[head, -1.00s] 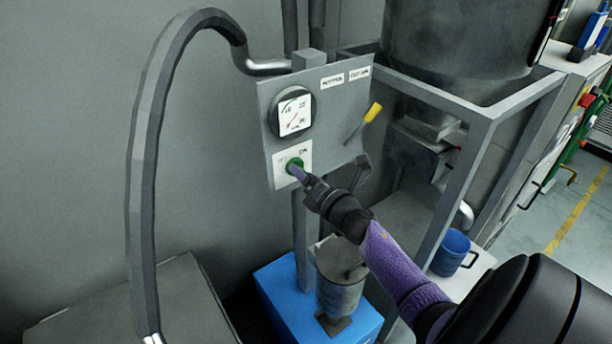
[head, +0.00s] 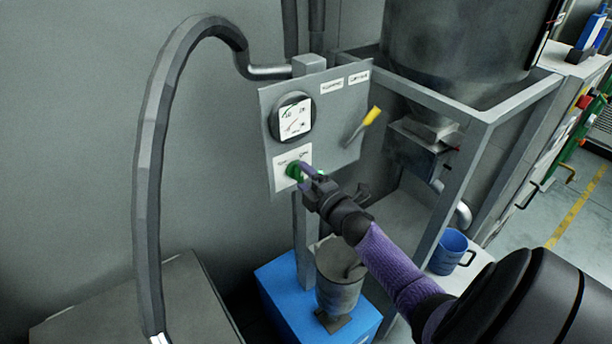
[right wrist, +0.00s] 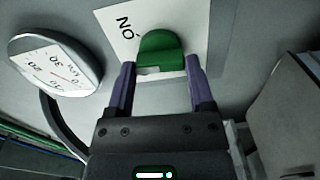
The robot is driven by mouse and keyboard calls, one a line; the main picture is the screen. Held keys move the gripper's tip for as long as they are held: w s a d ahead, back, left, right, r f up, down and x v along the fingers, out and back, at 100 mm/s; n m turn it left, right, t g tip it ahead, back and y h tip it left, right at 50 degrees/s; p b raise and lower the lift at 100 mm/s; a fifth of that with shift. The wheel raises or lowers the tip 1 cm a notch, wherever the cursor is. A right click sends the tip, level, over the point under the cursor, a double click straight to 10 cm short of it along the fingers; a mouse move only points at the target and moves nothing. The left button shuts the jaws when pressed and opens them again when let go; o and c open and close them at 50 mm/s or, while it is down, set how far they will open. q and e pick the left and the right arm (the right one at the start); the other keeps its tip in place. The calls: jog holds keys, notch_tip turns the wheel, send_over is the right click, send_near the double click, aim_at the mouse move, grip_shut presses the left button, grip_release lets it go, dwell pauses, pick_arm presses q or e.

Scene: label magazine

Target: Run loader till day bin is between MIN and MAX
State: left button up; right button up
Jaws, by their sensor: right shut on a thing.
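A grey control panel (head: 340,105) stands on a post, with a round gauge (head: 293,118), which also shows in the right wrist view (right wrist: 55,68). Below the gauge is a white plate with a green knob (head: 292,171). My right gripper (head: 307,172) is at this knob. In the right wrist view its two purple fingers (right wrist: 160,66) lie either side of the green knob (right wrist: 160,46), shut on it, below the letters "ON". A large dark grey bin (head: 455,45) stands in a frame at the upper right; no MIN or MAX marks can be made out. My left gripper is out of view.
A yellow-handled lever (head: 371,116) sticks out at the panel's right. A thick grey hose (head: 152,150) arches at the left.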

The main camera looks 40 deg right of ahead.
jog(key=m+p, duration=0.1)
jog(key=m, duration=0.2)
jog(key=shift+m, duration=0.4)
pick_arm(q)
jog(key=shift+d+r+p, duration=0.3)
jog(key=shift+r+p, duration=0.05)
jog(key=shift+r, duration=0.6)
pick_arm(e)
jog(key=m, duration=0.4)
jog(key=shift+f+m, duration=0.1)
jog(key=shift+m, duration=0.2)
jog(key=o, duration=1.2)
jog(key=shift+o, duration=0.2)
jog(key=shift+s, duration=0.15)
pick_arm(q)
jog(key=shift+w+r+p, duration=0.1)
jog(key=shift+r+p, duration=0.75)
pick_arm(e)
jog(key=s+a, duration=0.1)
jog(key=s, duration=0.8)
jog(key=shift+s, duration=0.35)
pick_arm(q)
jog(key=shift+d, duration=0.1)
